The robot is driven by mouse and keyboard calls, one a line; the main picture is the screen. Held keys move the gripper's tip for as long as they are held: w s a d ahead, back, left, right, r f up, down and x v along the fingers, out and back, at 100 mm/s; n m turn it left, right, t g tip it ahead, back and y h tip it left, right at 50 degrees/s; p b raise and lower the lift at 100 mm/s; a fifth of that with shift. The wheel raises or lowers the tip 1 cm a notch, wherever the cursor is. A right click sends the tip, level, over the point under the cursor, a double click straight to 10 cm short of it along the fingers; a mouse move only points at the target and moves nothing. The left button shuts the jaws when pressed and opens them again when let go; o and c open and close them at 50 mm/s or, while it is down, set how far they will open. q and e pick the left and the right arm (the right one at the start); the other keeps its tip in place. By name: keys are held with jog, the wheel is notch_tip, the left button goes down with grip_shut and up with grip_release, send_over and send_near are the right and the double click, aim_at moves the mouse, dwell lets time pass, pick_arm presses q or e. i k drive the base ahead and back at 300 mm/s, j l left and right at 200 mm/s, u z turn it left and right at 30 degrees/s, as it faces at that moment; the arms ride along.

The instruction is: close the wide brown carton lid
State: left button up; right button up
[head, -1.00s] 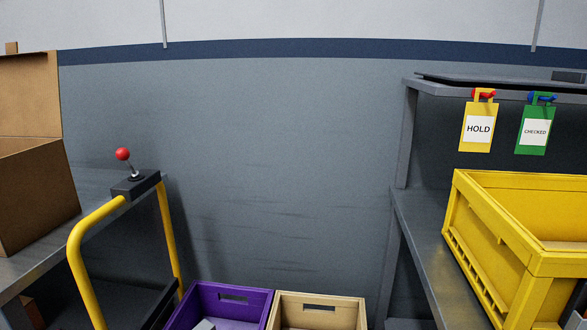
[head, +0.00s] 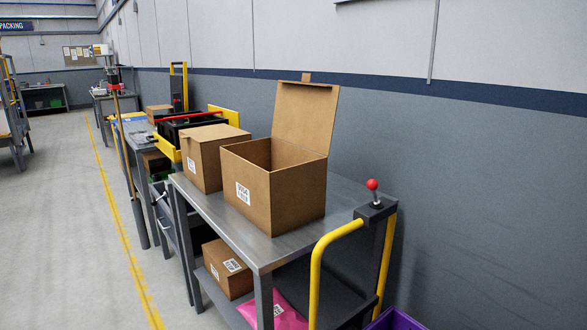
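A white label is on the carton's front left face. The inside floor of the carton is hidden. Neither of my grippers shows in the head view.
A second brown carton (head: 211,155), closed on top, stands close behind the first. A small carton (head: 228,268) and pink parcel (head: 272,313) lie below. Open floor (head: 70,230) is at left.

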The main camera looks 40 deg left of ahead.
aim_at(305, 111)
jog(key=u, duration=1.3)
jog(key=i+j, duration=0.2)
jog(key=j, duration=0.15)
jog(key=i+j, duration=0.15)
jog(key=j, duration=0.25)
jog(key=i+j, duration=0.2)
jog(key=j, duration=0.15)
jog(key=i+j, duration=0.15)
jog(key=j, duration=0.25)
jog(key=i+j, duration=0.2)
jog(key=j, duration=0.15)
